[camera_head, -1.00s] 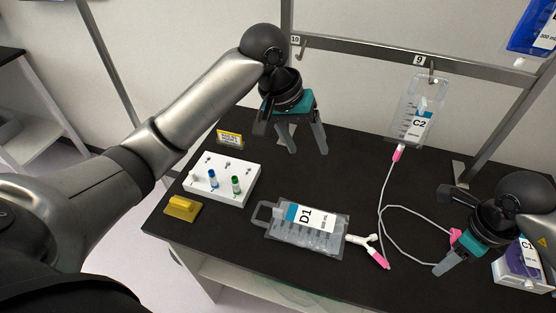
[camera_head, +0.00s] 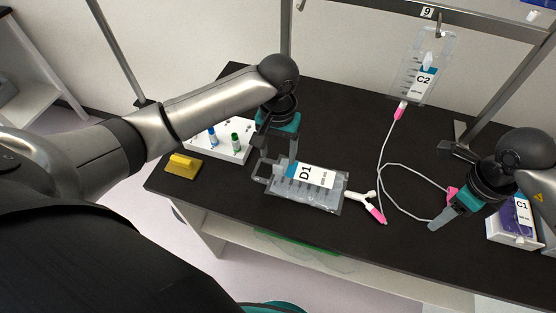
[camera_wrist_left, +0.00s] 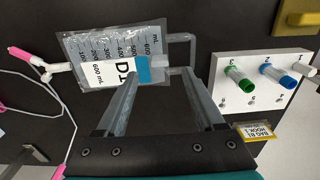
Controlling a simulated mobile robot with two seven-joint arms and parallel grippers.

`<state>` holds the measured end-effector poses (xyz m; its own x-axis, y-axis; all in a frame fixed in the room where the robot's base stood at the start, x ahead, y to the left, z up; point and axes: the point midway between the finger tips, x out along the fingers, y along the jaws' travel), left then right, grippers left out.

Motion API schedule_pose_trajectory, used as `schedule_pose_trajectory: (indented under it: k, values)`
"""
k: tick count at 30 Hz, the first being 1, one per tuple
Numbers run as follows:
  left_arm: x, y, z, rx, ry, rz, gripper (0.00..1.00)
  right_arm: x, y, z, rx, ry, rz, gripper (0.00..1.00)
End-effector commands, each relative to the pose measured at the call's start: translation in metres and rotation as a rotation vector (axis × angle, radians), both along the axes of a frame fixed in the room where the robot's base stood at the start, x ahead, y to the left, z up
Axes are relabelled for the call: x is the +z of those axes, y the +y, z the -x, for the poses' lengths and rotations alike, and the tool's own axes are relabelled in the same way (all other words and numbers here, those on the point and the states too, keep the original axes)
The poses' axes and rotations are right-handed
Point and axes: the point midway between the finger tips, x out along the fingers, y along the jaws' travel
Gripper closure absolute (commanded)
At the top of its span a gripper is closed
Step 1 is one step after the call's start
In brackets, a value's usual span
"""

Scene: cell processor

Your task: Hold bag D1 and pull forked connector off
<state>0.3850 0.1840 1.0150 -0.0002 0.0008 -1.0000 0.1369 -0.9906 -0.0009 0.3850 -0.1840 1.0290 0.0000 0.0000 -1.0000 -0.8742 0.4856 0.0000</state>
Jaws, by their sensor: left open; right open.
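Bag D1 (camera_head: 318,192), a clear bag with a white and blue label, lies flat on the black table; it also shows in the left wrist view (camera_wrist_left: 110,45). The white forked connector (camera_head: 362,197) sits at its right end, with a pink piece on one branch; it shows at the left in the left wrist view (camera_wrist_left: 52,71). My left gripper (camera_head: 279,163) is open above the table at the bag's loop-handle end, its fingers apart and empty. My right gripper (camera_head: 438,222) is open, right of the connector and apart from it; its far finger is partly hidden.
Bag C2 (camera_head: 421,75) hangs from the rail, its thin tube looping on the table. Box C1 (camera_head: 512,222) stands beside my right gripper. A white rack (camera_head: 238,153) with coloured caps and a yellow block (camera_head: 183,166) lie left. Bare table lies behind D1.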

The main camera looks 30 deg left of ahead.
Motion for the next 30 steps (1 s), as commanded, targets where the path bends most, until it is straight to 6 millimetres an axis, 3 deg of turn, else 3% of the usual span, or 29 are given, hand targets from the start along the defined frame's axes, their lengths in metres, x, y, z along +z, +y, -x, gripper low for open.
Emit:
schedule_pose_trajectory:
  k: [3,9,20,30]
  values:
    - [-0.021,0.000,0.001,0.000,0.004,0.001,0.30,0.000,0.000,0.000,0.000,0.000,0.000,0.50]
    - [-0.042,-0.001,0.000,-0.001,0.002,0.002,0.30,0.000,0.000,0.000,0.000,0.000,0.000,0.50]
    - [-0.047,-0.001,0.000,-0.001,0.000,0.002,0.30,0.000,0.000,0.000,0.000,0.000,0.000,0.50]
    - [-0.047,-0.001,0.000,-0.001,0.000,0.002,0.66,0.000,0.000,0.000,0.000,0.000,0.000,0.50]
